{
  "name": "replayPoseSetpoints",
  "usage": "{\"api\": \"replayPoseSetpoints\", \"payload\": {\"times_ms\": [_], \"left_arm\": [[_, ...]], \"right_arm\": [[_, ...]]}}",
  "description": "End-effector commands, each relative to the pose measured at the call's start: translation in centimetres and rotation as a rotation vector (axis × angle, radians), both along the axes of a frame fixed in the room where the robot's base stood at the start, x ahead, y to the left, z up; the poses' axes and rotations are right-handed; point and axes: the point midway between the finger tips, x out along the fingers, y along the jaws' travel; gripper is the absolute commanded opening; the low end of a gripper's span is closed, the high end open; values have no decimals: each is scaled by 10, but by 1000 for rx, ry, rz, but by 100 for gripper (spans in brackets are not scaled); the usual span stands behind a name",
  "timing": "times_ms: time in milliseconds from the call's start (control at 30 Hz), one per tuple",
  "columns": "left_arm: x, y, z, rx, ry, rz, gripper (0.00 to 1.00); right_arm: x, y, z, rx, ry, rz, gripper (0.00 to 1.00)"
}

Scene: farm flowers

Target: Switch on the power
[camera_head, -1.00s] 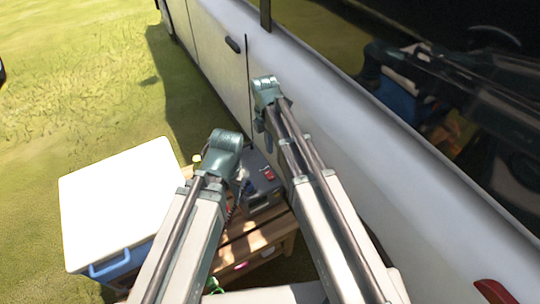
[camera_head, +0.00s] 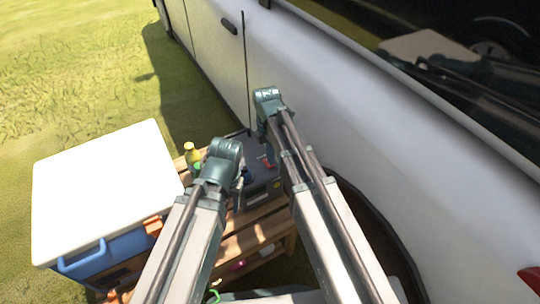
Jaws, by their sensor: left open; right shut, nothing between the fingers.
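A dark grey power box (camera_head: 264,182) with a red switch-like part (camera_head: 266,162) on top stands on a wooden slatted table (camera_head: 250,238) beside the vehicle. My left gripper (camera_head: 241,187) is at the box's left side, mostly hidden behind its own arm; it is open. My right gripper (camera_head: 262,138) is at the far edge of the box, close to the red part, and is shut and empty. Its arm covers part of the box's right side. I cannot tell whether either gripper touches the box, or which way the switch is set.
A blue cooler (camera_head: 104,257) with a white lid (camera_head: 105,190) stands at the left. A small yellow-topped bottle (camera_head: 192,156) is on the table between cooler and box. The white vehicle (camera_head: 330,130) closes off the right side. Open grass (camera_head: 80,80) lies at the upper left.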

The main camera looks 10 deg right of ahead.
Motion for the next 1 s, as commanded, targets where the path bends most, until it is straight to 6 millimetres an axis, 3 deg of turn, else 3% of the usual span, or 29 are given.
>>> {"api": "replayPoseSetpoints", "payload": {"times_ms": [100,600,1000], "left_arm": [[0,0,-10,2,-1,-1,50],[0,1,-15,3,-1,-1,50],[0,0,-11,3,-1,-1,50]], "right_arm": [[-1,-1,-10,0,0,0,0],[-6,-2,-16,17,-38,-1,0],[1,1,-12,14,-33,1,0]]}}
